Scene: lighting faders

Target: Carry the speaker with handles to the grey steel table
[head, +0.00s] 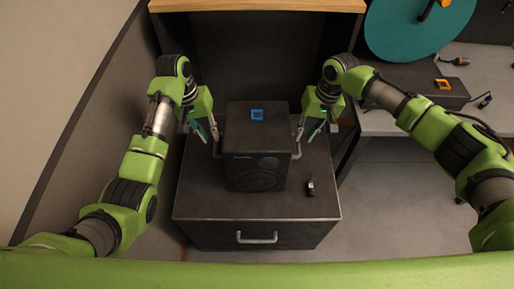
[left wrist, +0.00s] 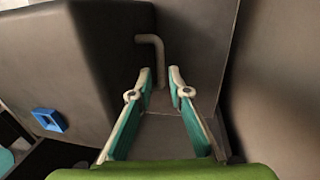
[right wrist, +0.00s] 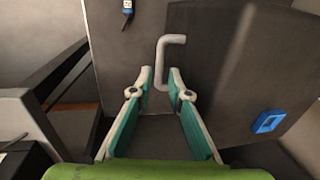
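The speaker (head: 256,143) is a black box standing upright on a dark drawer cabinet (head: 200,200), with a blue square (head: 257,115) on its top. It has a grey handle on each side. My left gripper (head: 215,138) is open beside the speaker's left handle; the left wrist view shows that handle (left wrist: 158,58) just beyond the fingertips. My right gripper (head: 303,135) is open beside the right handle, which shows in the right wrist view (right wrist: 161,62) at and beyond the fingertips. Neither gripper is closed on a handle. The grey table (head: 375,122) is at the right.
A small black device (head: 310,187) lies on the cabinet right of the speaker. The table holds a dark box with an orange square (head: 443,84), a teal disc (head: 415,25) and small items. A wooden shelf edge (head: 255,5) is behind; a wall (head: 75,110) is close on the left.

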